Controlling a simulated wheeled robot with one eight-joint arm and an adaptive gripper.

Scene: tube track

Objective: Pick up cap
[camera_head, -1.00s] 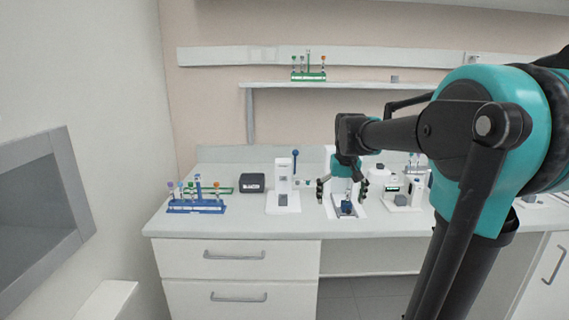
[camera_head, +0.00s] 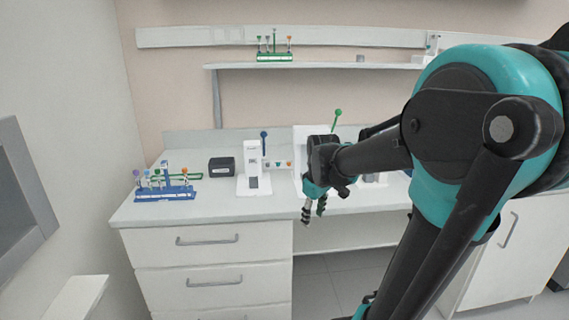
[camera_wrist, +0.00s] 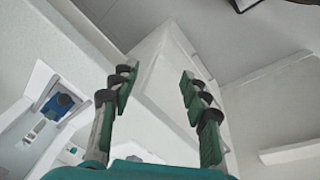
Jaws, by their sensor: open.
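Small coloured caps top the tubes in the blue rack (camera_head: 165,196) at the counter's left and in the green rack (camera_head: 275,57) on the shelf. Several small coloured pieces, possibly caps, sit beside the white device with a blue knob (camera_head: 252,165). I cannot tell which cap is meant. My gripper (camera_head: 313,215) is open and empty, its fingers pointing down at the counter's front edge, apart from all caps. In the wrist view my gripper (camera_wrist: 158,85) has nothing between its fingers; a blue piece (camera_wrist: 60,103) sits in a white frame at left.
A black box (camera_head: 222,167) stands between the blue rack and the white device. A white device with a green knob (camera_head: 338,113) is partly hidden behind my arm. The drawer front (camera_head: 208,240) is below the counter edge. The counter's front left strip is clear.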

